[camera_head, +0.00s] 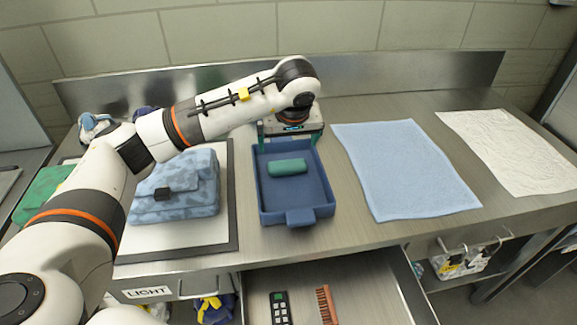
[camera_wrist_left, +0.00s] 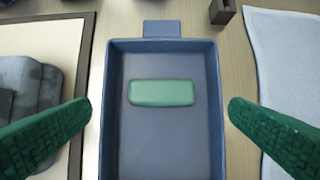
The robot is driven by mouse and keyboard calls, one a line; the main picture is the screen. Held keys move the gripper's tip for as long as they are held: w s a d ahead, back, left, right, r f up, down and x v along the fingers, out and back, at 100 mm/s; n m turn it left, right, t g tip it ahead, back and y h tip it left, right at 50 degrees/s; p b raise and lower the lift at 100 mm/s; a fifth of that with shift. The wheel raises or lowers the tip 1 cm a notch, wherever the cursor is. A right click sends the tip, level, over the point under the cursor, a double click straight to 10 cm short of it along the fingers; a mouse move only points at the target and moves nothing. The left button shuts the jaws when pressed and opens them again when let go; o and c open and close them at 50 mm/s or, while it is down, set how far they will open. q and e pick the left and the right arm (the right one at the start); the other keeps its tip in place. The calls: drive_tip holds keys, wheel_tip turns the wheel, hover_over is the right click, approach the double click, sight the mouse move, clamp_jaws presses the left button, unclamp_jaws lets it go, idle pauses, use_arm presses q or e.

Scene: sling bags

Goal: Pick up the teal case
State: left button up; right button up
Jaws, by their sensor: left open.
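The teal case (camera_head: 288,167) is a small rounded oblong lying in the blue tray (camera_head: 322,190). In the left wrist view the teal case (camera_wrist_left: 162,93) lies crosswise inside the blue tray (camera_wrist_left: 214,130), clear of its side walls. My left gripper (camera_head: 290,143) is at the far end of the tray, behind the case. Its green fingers are wide apart in the left wrist view (camera_wrist_left: 160,112), one on each side of the tray, with nothing between them gripped. My right gripper is not in view.
A folded blue patterned bag (camera_head: 190,190) lies on a dark-edged white board left of the tray. A light blue towel (camera_head: 405,170) and a white cloth (camera_head: 515,150) lie to the right. Below, an open drawer holds a dark remote (camera_head: 280,308) and a brown comb (camera_head: 326,305).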

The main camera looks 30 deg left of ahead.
use_arm(q)
hover_over(287, 164)
drive_tip(key=s, duration=0.2)
drive_tip(key=f, duration=0.2)
drive_tip(key=d+f, duration=0.1)
drive_tip(key=f, duration=0.1)
drive_tip(key=shift+w+f, duration=0.1)
drive_tip(key=shift+w, duration=0.1)
drive_tip(key=x, duration=0.2)
drive_tip(key=p+x, duration=0.1)
drive_tip(key=x, duration=0.1)
drive_tip(key=shift+s+d+f+p, duration=0.15)
drive_tip(key=shift+d+f+p, duration=0.05)
drive_tip(key=shift+d+p, duration=0.1)
drive_tip(key=shift+a+f, duration=0.2)
drive_tip(key=shift+f, duration=0.3)
drive_tip(key=c, duration=0.6)
drive_tip(key=shift+r, duration=0.1)
